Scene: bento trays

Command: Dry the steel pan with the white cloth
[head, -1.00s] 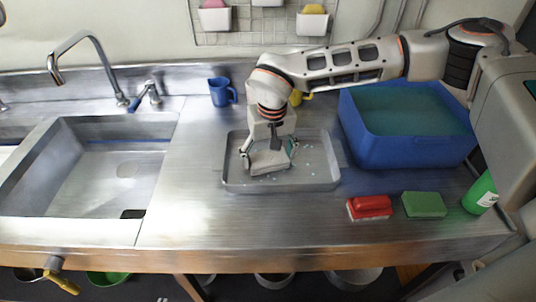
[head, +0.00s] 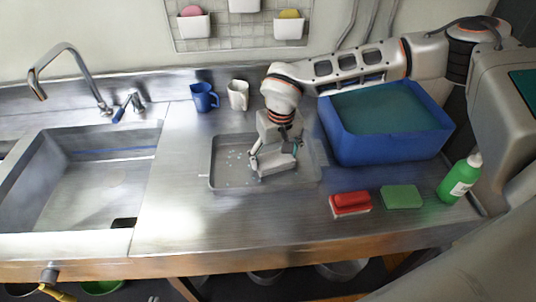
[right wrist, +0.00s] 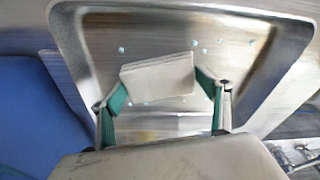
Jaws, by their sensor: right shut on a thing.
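The steel pan (head: 222,187) is a shallow grey rectangular tray lying flat on the steel counter. Small pale water drops show on its floor, at the left in the head view and around the cloth in the right wrist view. My right gripper (head: 274,158) points down inside the pan, right of its middle. It is shut on the white cloth (right wrist: 157,75), a folded pale pad low over or on the pan floor; contact is hard to tell. The cloth (head: 274,165) shows partly below the fingers in the head view. My left gripper is not in view.
A blue tub (head: 388,151) stands close right of the pan. Blue mug (head: 204,98) and white mug (head: 238,95) stand behind. The sink (head: 80,185) is left; counter between is clear.

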